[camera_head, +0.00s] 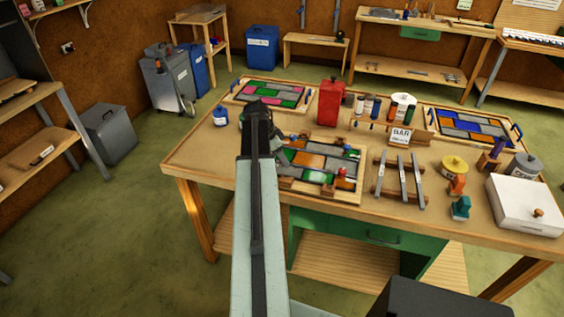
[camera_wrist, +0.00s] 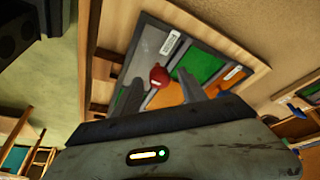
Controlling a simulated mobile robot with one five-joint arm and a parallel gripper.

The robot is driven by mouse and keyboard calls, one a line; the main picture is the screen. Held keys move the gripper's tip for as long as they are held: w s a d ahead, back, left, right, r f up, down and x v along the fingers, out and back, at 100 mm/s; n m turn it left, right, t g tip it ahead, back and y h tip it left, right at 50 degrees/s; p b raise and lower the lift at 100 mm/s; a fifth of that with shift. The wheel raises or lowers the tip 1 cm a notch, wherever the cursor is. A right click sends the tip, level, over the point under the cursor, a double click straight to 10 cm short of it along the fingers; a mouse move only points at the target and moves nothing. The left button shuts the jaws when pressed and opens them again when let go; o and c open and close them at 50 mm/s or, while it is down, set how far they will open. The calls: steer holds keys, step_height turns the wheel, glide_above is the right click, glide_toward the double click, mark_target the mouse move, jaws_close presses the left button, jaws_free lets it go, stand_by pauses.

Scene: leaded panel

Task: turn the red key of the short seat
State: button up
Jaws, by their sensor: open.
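My gripper (camera_wrist: 172,85) is open, with one grey finger on each side of the key in the picture. I cannot tell how far the fingertips are from the key. In the head view my arm hides the panel's left part and my fingers.
A rack of metal bars (camera_head: 402,180) stands right of the panel, near a BAR sign (camera_head: 401,136). A red canister (camera_head: 330,103) and several bottles stand behind. A white box (camera_head: 525,204) sits at the right end. The bench's left front (camera_head: 205,165) is clear.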

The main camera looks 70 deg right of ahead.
steer(key=shift+c, duration=0.2)
jaws_close()
steer(key=shift+d+r, duration=0.1)
steer(key=shift+d, duration=0.1)
steer(key=shift+a, duration=0.2)
steer(key=shift+a+n+h, duration=0.15)
steer(key=shift+n+h, duration=0.15)
steer(key=shift+n, duration=0.8)
steer(key=n+t, duration=0.1)
steer(key=n, duration=0.2)
steer(key=n+t+h, duration=0.1)
steer(key=n, duration=0.2)
steer(key=shift+s+t, duration=0.2)
steer(key=shift+t, duration=0.2)
steer(key=n+t, duration=0.1)
steer(key=n, duration=0.3)
steer(key=shift+s+n+t, duration=0.1)
steer(key=shift+n+t, duration=0.2)
steer(key=shift+t, duration=0.1)
steer(key=n+t+y, duration=0.1)
steer(key=n, duration=0.3)
steer(key=shift+s, duration=0.1)
steer(key=shift+n, duration=0.3)
